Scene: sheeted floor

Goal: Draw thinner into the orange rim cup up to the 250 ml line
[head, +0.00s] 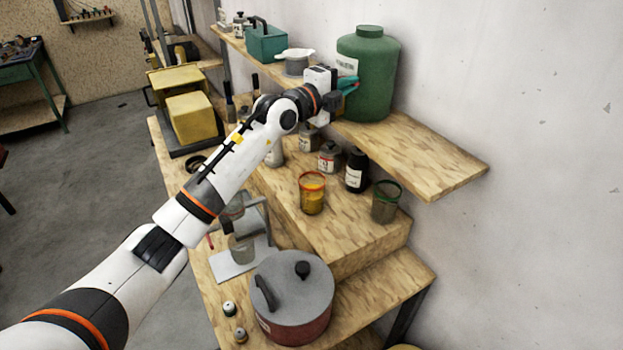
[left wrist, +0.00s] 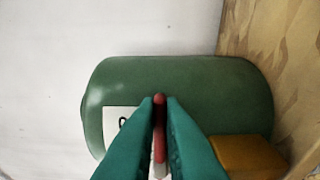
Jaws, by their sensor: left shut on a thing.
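A large green jug (head: 366,75) with a dark green cap and a white label stands on the upper shelf. It fills much of the left wrist view (left wrist: 200,90). My left gripper (head: 347,85) is at the jug's left side. Its teal fingers (left wrist: 160,105) are shut on a thin red-tipped lever (left wrist: 159,125) in front of the jug. A clear cup with an orange-red rim (head: 312,193) stands on the raised wooden step below the shelf, with yellow-orange contents. Its volume marks are too small to read. My right gripper is not in view.
A green-rimmed cup (head: 386,201), a black bottle (head: 356,170) and a grey can (head: 329,157) stand near the cup. A lidded red pot (head: 292,297) is on the lower bench. A teal box (head: 267,42) sits on the shelf. The shelf's right end (head: 440,165) is clear.

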